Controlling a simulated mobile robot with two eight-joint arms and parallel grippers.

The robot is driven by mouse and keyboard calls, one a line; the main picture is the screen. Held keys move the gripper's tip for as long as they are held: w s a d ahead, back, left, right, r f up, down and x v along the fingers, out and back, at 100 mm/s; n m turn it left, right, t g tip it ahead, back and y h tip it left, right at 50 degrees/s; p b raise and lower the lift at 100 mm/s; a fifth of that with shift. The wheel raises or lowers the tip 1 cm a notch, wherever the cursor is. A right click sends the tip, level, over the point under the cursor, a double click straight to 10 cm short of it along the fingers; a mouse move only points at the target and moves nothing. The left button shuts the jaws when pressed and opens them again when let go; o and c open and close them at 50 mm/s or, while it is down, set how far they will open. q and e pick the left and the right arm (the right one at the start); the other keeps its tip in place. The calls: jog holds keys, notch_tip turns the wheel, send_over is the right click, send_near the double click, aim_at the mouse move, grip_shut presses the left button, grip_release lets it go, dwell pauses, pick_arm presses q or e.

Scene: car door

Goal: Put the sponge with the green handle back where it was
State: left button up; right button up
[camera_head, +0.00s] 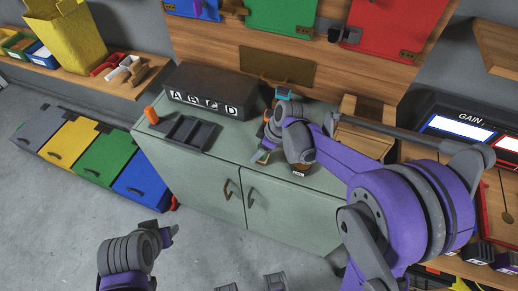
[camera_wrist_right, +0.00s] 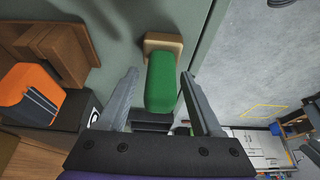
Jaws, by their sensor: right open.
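The sponge with the green handle (camera_wrist_right: 162,82) stands in the right wrist view, its tan sponge base (camera_wrist_right: 163,42) against the grey-green cabinet top near an edge. My right gripper (camera_wrist_right: 160,75) is open, with one finger on each side of the green handle and visible gaps beside it. In the head view my right gripper (camera_head: 268,143) is over the cabinet top, and a small green part of the sponge (camera_head: 262,157) shows by its fingers. My left gripper (camera_head: 168,234) is low at the front, away from the cabinet; its jaws are not clear.
The cabinet (camera_head: 190,182) bears a black box lettered A B C D (camera_head: 213,90), a dark tray (camera_head: 187,131) and an orange item (camera_head: 151,115). An orange-and-black block (camera_wrist_right: 30,95) and a brown wooden piece (camera_wrist_right: 58,48) are left of the handle in the wrist view.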

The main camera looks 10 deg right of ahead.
jog(key=shift+r, duration=0.2)
jog(key=p+v, duration=0.1)
jog(key=v, duration=1.1)
jog(key=s+d+f+m+t+h, duration=0.1)
jog(key=s+f+m+h, duration=0.1)
jog(key=s+m, duration=0.3)
jog(key=s+d+f+m+t+h, duration=0.1)
jog(key=s+m, duration=0.5)
jog(key=s, duration=0.7)
jog(key=shift+s+f+t+h, duration=0.3)
jog(key=shift+f+t+h, duration=0.1)
jog(key=shift+f, duration=0.2)
jog(key=shift+c, duration=0.2)
